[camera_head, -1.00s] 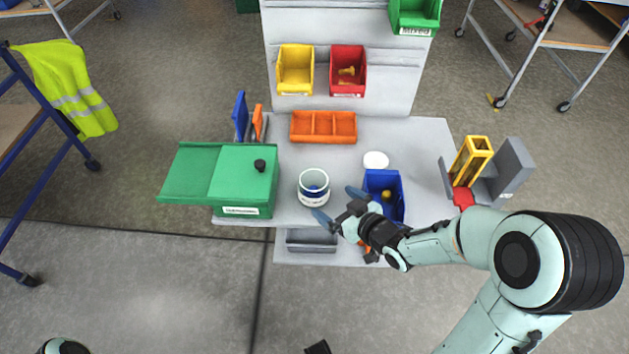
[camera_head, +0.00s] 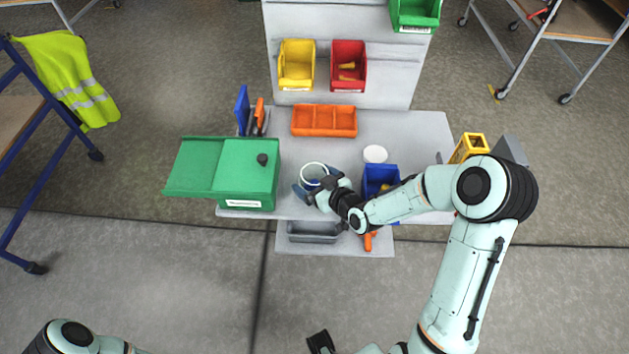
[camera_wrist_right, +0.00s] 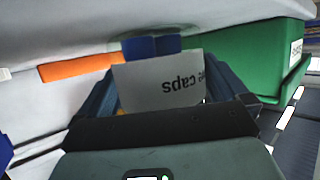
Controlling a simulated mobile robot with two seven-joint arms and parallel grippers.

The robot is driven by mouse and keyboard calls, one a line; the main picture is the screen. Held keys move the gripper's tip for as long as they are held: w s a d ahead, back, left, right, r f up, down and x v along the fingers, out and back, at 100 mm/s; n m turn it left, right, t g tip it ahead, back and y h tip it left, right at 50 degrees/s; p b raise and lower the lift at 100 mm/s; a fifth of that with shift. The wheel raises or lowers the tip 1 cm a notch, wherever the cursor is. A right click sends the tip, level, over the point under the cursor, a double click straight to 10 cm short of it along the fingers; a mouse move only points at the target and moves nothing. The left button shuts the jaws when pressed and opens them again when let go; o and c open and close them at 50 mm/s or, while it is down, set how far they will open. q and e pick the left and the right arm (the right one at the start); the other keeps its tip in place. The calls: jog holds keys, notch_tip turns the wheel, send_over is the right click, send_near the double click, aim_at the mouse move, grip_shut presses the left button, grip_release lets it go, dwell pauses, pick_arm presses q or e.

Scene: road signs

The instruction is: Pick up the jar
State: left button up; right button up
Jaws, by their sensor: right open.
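The jar (camera_head: 314,170) is a round clear container with a pale rim, standing upright on the grey bench between the green box and the blue bin. My right gripper (camera_head: 318,187) is at its near side and covers part of it. In the right wrist view, the jar's white label (camera_wrist_right: 158,92) with upside-down text ending in "caps" fills the gap between the fingers of my right gripper (camera_wrist_right: 160,76). The gripper is open, with a finger on each side of the jar. I cannot tell whether the fingers touch it.
A green box (camera_head: 247,160) stands left of the jar, and a blue bin (camera_head: 380,174) stands close on the right. A white-lidded container (camera_head: 375,154) is behind the bin. An orange tray (camera_head: 323,120) lies behind the jar. A grey tray (camera_head: 313,232) sits on the lower front ledge.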

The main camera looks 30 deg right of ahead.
jog(key=c, duration=0.8)
jog(key=shift+r, duration=0.1)
